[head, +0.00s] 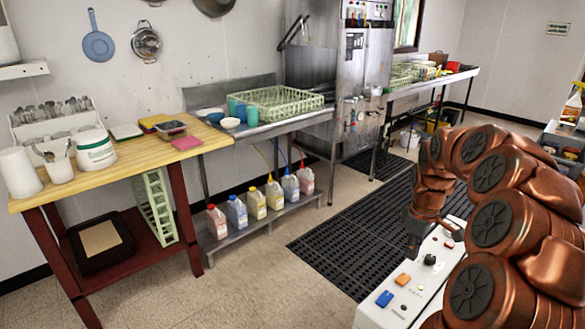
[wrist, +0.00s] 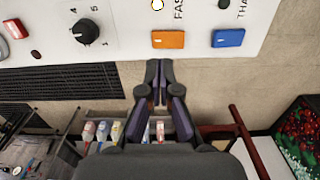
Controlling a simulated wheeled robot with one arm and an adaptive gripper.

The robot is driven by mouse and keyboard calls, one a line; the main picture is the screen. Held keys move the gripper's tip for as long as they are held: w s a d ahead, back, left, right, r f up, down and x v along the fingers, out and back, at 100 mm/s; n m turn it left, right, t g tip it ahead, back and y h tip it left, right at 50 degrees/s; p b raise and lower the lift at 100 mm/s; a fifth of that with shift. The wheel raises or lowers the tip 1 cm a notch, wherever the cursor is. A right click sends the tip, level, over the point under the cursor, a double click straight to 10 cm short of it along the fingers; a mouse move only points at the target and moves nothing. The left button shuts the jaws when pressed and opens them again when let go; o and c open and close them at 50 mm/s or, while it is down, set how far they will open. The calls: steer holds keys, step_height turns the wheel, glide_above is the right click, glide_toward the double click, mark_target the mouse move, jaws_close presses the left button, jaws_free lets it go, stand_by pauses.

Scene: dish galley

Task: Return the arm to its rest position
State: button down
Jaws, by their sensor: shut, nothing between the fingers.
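My arm (head: 490,215) is folded at the right of the head view, with its joints bent. My gripper (head: 411,250) points down by the edge of a white control panel (head: 374,313). In the wrist view my gripper (wrist: 160,64) is shut and empty, its fingertips together just beside the panel's edge. The panel (wrist: 120,45) carries a black knob (wrist: 85,31), an orange button (wrist: 168,40) and a blue button (wrist: 228,38). I cannot tell whether the fingertips touch the panel.
A wooden-topped table (head: 130,162) with tubs and trays stands at left. A steel counter holds a green dish rack (head: 282,104); several bottles (head: 255,204) line its low shelf. A dishwasher (head: 358,85) stands behind. Black floor matting (head: 340,245) and open floor lie between.

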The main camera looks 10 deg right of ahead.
steer(key=s+a+r+m, duration=0.1)
steer(key=s+a+r, duration=0.2)
steer(key=s+a, duration=0.45)
steer(key=s+a+r, duration=0.3)
steer(key=s+a, duration=0.1)
steer(key=a, duration=0.6)
steer(key=s+a+f+m+g, duration=0.1)
steer(key=s+a+m, duration=0.1)
steer(key=s, duration=0.8)
steer(key=s+a+f+m, duration=0.1)
steer(key=s+a+m, duration=0.2)
steer(key=s, duration=0.7)
steer(key=shift+a+g, duration=0.4)
steer(key=shift+a, duration=0.55)
